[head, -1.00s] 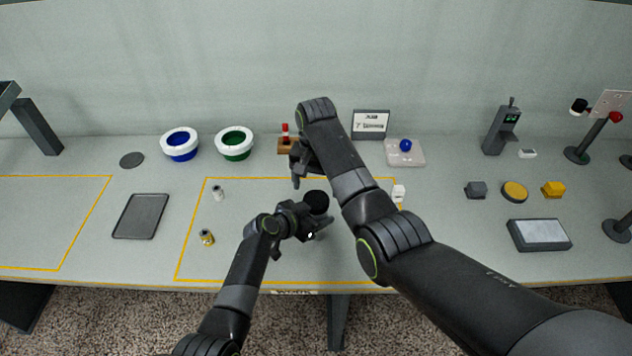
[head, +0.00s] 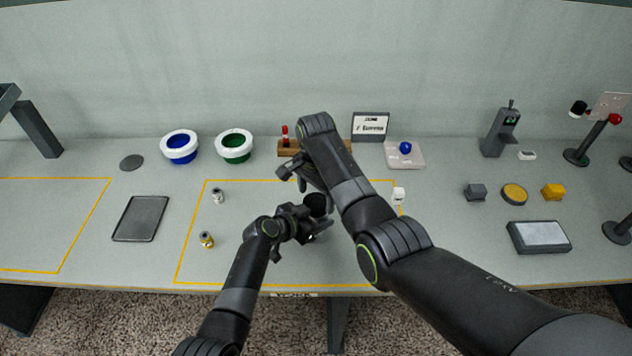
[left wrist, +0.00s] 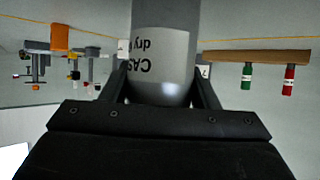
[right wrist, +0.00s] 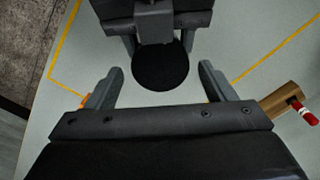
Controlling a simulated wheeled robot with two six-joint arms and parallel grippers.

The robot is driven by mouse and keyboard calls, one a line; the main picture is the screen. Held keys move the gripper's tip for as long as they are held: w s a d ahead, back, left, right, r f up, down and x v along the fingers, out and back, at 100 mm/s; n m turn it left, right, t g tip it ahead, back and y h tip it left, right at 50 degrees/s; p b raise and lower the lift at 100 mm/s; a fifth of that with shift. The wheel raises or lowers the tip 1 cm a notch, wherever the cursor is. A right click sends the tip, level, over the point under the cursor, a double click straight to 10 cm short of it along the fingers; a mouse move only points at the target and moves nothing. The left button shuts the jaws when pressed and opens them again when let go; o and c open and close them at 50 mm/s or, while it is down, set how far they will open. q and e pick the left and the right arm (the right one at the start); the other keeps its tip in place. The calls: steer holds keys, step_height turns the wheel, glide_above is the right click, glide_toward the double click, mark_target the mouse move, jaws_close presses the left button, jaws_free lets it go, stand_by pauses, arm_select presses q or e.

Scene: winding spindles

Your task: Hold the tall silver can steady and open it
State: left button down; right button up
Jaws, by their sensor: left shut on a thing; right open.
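The tall silver can (left wrist: 160,60) fills the top middle of the left wrist view, with a printed label that appears upside down there. My left gripper (head: 308,228) is shut on its side. The can's round black top (right wrist: 160,66) faces the right wrist camera, and it also shows in the head view (head: 315,203). My right gripper (right wrist: 160,85) is open above the can, its fingers apart on both sides of the black top and not touching it. In the head view the right gripper (head: 298,178) is partly hidden by its own arm, and the can's body is mostly hidden.
Two small cans, one white (head: 218,196) and one gold (head: 206,239), stand left inside the yellow outline. A wooden rack (head: 288,150) stands behind my right arm. A dark tray (head: 141,218) lies left. A white item (head: 398,194) stands right of my right arm.

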steer(key=shift+f, duration=1.05)
steer(key=c, duration=1)
steer(key=n, duration=0.6)
steer(key=shift+n, duration=0.4)
steer(key=o, duration=1.1)
steer(key=shift+r, duration=0.1)
